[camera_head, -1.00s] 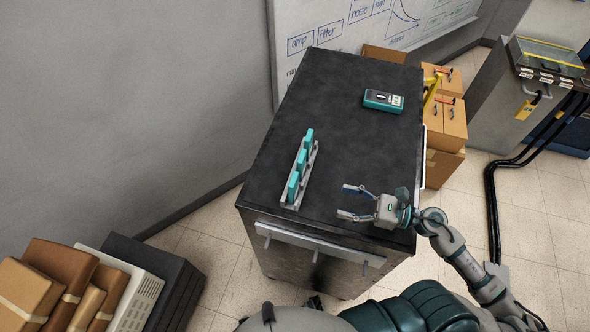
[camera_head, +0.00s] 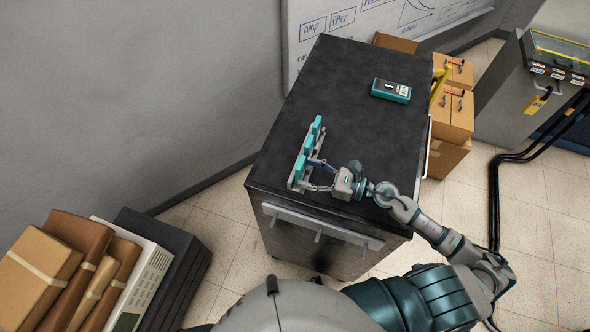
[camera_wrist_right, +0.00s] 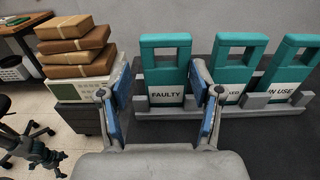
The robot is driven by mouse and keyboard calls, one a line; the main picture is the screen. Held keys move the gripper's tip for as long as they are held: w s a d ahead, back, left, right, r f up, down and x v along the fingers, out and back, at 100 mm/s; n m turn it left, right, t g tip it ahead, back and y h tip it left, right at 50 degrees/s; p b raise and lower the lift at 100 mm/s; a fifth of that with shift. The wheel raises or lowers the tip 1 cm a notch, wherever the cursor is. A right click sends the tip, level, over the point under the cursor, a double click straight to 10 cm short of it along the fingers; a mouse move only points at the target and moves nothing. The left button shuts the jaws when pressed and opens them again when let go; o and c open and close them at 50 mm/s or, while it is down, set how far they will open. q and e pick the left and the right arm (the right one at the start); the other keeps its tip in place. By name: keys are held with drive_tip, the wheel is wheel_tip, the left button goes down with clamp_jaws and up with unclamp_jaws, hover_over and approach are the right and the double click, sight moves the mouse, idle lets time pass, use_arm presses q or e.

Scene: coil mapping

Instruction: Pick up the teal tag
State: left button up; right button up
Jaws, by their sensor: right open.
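Three teal tags stand upright in a grey rack (camera_head: 294,184) on the left part of the dark cabinet top. In the right wrist view, the teal tag labelled FAULTY (camera_wrist_right: 166,65) is leftmost, a partly hidden tag (camera_wrist_right: 236,66) is in the middle, and the IN USE tag (camera_wrist_right: 289,72) is at the right. Each has a handle opening. My right gripper (camera_head: 316,175) is open at the rack's near end. Its blue-padded fingers (camera_wrist_right: 164,98) show either side of the FAULTY tag; contact cannot be told.
A teal handheld device (camera_head: 391,90) lies at the far right of the cabinet top (camera_head: 365,130), with clear surface between. Cardboard boxes (camera_head: 450,115) stand beyond the right edge. More boxes (camera_head: 45,262) are stacked at the lower left.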

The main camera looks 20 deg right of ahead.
sight(303, 170)
drive_tip(key=shift+w+a+p, duration=0.3)
drive_tip(key=shift+w+p, duration=0.2)
drive_tip(key=shift+w, duration=0.05)
drive_tip(key=shift+w+a+p, duration=0.3)
drive_tip(key=shift+w+p, duration=0.2)
drive_tip(key=shift+w+d+f, duration=0.1)
drive_tip(key=shift+d+f, duration=0.05)
drive_tip(key=shift+f, duration=0.15)
drive_tip(key=shift+a, duration=0.7)
drive_tip(key=c, duration=0.6)
drive_tip(key=shift+a, duration=0.25)
drive_tip(key=shift+c, duration=0.6)
use_arm(q)
wheel_tip(303, 170, up, 3)
drive_tip(key=shift+w+f, duration=0.1)
drive_tip(key=shift+f, duration=0.1)
use_arm(e)
drive_tip(key=shift+d+r, duration=0.1)
